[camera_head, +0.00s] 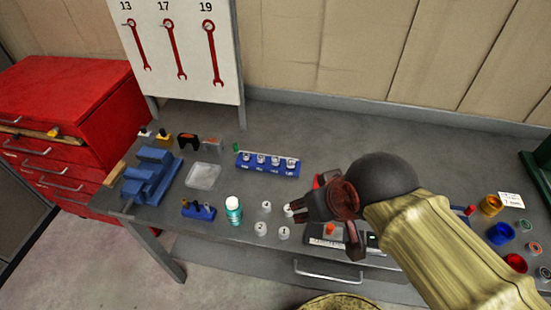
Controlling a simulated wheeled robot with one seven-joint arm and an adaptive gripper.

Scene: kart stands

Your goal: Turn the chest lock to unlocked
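The red chest (75,90) stands at the far left, with several drawers and bar handles on its front. My gripper (331,229) is far to the right of the chest, above the front of the workbench. Its dark fingers are spread apart, and I see nothing held between them. The hand hides part of the bench behind it.
On the grey workbench (330,145) stand a blue vise (150,178), a blue socket rack (268,166), a teal bottle (233,211) and several white cups. A device with an orange knob (330,230) lies beneath my gripper. Coloured rings lie at right. Floor is free before the chest.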

